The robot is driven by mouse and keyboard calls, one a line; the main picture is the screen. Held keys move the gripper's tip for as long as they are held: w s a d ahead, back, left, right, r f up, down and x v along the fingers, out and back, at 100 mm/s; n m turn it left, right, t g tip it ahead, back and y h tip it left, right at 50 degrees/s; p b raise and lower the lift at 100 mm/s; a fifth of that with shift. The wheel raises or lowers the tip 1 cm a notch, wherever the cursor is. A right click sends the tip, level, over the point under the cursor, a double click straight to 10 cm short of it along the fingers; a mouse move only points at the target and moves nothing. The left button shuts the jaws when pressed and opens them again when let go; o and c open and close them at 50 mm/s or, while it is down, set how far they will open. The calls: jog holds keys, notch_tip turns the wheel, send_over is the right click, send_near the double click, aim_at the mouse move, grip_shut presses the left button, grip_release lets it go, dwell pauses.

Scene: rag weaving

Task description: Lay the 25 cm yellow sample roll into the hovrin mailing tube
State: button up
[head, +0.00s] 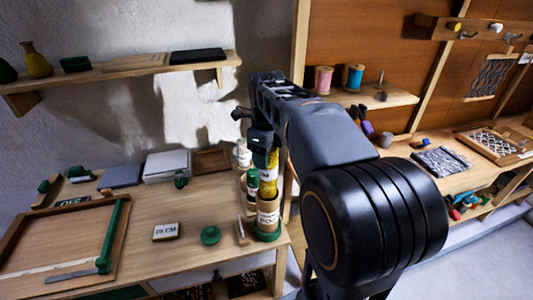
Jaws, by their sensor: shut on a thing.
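My gripper (264,146) is at the right end of the wooden workbench, pointing down. It is shut on the upper part of an upright yellow roll (268,187) with a pale band around it. A brown tube with a printed label and a green base (268,219) stands directly below the roll, at the bench's right edge. The label is too small to read surely. The roll's lower end meets the tube's mouth in the picture. I cannot tell how far inside it is. My arm hides what lies to the right.
Green-and-white containers (252,182) stand close behind and left of the tube. A "25 CM" block (166,232), a green disc (210,236) and a small tool (241,232) lie left of it. A framed cutting board (65,245) fills the bench's left. A wall shelf (140,66) hangs above.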

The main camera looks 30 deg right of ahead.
aim_at(266, 187)
jog(key=shift+f+b, duration=1.65)
jog(key=shift+f, duration=0.85)
notch_tip(266, 187, down, 7)
jog(key=b, duration=0.5)
jog(key=shift+f, duration=0.2)
jog(key=shift+r+p, duration=0.7)
jog(key=shift+r, duration=0.15)
jog(key=shift+f, duration=0.35)
jog(key=shift+f+b, duration=0.45)
jog(key=shift+b, duration=0.1)
jog(key=shift+r, duration=0.1)
